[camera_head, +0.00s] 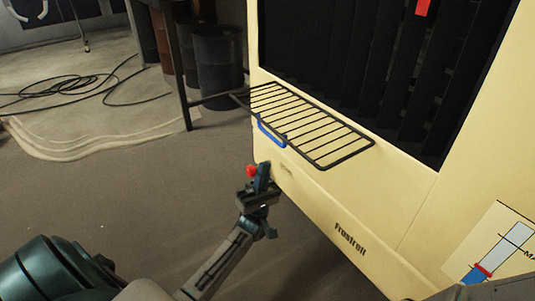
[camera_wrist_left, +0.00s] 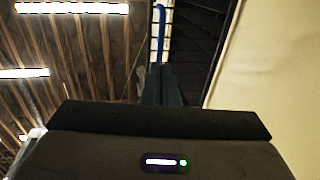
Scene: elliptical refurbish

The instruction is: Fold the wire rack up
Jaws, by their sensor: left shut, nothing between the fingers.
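The wire rack (camera_head: 318,137) has dark bars and sticks out roughly level from the front of the cream Frostfell cabinet (camera_head: 345,205), below its dark louvred opening. A blue handle (camera_head: 272,134) is on the rack's outer edge. My left gripper (camera_head: 263,168) is just below the rack in the head view, close to the cabinet's lower front. Its fingers are shut and hold nothing. In the left wrist view the shut fingers (camera_wrist_left: 161,80) point up, with the blue handle (camera_wrist_left: 160,25) beyond their tips. A small gap seems to separate them. My right gripper is not in view.
A dark table leg (camera_head: 179,75) and barrels (camera_head: 218,58) stand behind the rack at the left. Cables (camera_head: 75,85) lie on the floor farther left. A gauge label (camera_head: 497,245) is on the cabinet's lower right. The floor left of the gripper is clear.

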